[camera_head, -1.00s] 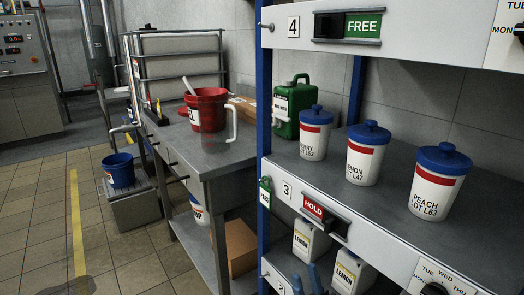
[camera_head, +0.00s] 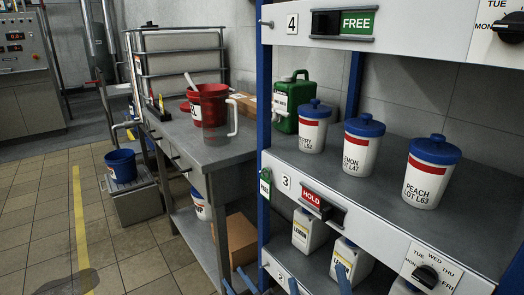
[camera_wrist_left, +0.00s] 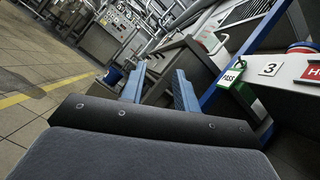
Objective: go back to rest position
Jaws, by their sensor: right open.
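My left gripper (camera_head: 238,281) shows only as blue fingers at the bottom edge of the head view, in front of the table's lower right side. In the left wrist view (camera_wrist_left: 160,70) its two blue fingers stand apart with nothing between them. My right gripper (camera_head: 317,277) is farther right along the bottom edge, in front of the lower shelf with the white lemon jugs. Its blue fingers are apart, and no held object shows. Both arms are mostly below the frame.
The shelf rack (camera_head: 395,212) stands close on the right, with jars (camera_head: 432,174) and a green jug (camera_head: 293,104). A green PASS tag (camera_wrist_left: 236,84) hangs near my left fingers.

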